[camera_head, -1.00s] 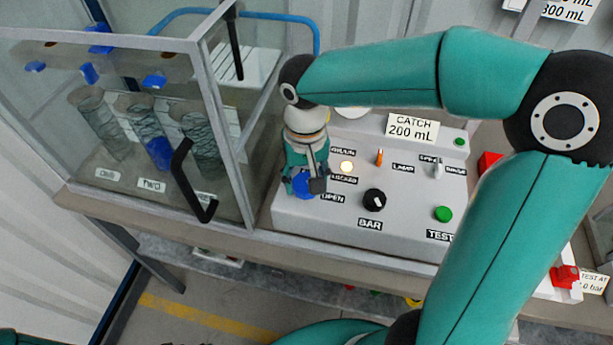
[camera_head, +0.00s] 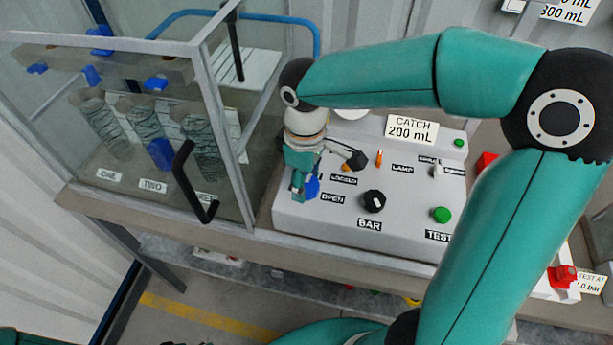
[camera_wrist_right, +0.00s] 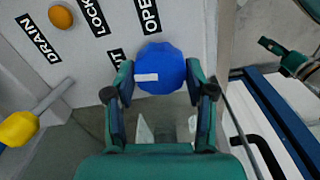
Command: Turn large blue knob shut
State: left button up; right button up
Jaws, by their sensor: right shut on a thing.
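The large blue knob (camera_head: 312,187) sits on the left part of the pale control panel, beside the OPEN label. In the right wrist view the blue knob (camera_wrist_right: 165,62) has a scalloped rim and a white mark pointing left. My right gripper (camera_head: 304,184) is over the knob in the head view. In the wrist view my right gripper (camera_wrist_right: 160,78) is shut on it, with one finger on each side. A teal and black part at the wrist view's right edge looks like my left gripper (camera_wrist_right: 283,56); its jaw state is unclear.
The glass cabinet (camera_head: 205,115) with its black handle stands close left of the knob. A yellow-ended lever (camera_wrist_right: 20,128) shows in the wrist view.

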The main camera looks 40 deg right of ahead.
jog(key=shift+w+r+n, duration=0.1)
jog(key=shift+r+n, duration=0.05)
jog(key=shift+n, duration=0.95)
jog(key=o, duration=1)
jog(key=shift+o, duration=0.8)
notch_tip(320, 180, up, 12)
